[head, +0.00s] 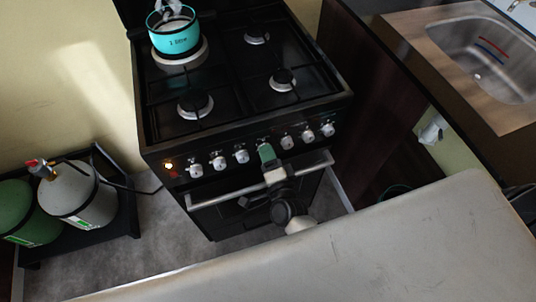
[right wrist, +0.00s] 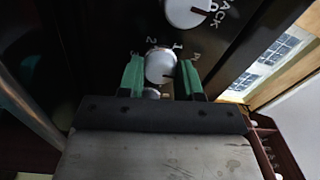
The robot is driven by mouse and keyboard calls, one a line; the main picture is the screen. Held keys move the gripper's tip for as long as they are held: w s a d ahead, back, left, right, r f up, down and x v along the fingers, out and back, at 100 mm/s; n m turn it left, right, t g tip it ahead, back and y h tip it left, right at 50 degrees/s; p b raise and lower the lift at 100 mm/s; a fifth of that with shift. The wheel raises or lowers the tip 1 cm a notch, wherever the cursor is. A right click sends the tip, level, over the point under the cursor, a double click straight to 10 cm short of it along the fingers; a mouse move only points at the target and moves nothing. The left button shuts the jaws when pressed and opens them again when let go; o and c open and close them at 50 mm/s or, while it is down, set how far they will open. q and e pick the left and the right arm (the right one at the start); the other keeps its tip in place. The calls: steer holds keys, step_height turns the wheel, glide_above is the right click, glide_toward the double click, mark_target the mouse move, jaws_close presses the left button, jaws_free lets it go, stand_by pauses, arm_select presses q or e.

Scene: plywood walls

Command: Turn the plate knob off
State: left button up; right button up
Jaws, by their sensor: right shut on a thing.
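The black stove (head: 240,125) has a row of white knobs along its front panel. My right gripper (head: 266,153) reaches up to the middle of this row, and its green fingers hide the knob there. In the right wrist view the gripper (right wrist: 161,78) has its two green fingers on either side of a round white knob (right wrist: 160,66) and is shut on it. Small marks, among them 1 and 2, show around this knob. Another white knob (right wrist: 188,12) with lettering beside it is farther up. My left gripper is not in view.
A turquoise pot (head: 174,40) stands on the back left plate. An orange lamp (head: 169,166) glows at the panel's left end. The oven handle (head: 230,194) runs below the knobs. Gas cylinders (head: 73,192) stand at left. A sink (head: 485,60) is at right.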

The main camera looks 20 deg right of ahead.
steer(key=o, duration=0.9)
steer(key=s, duration=0.7)
steer(key=s+b, duration=0.1)
steer(key=s, duration=0.3)
steer(key=shift+f, duration=0.25)
steer(key=shift+f, duration=0.15)
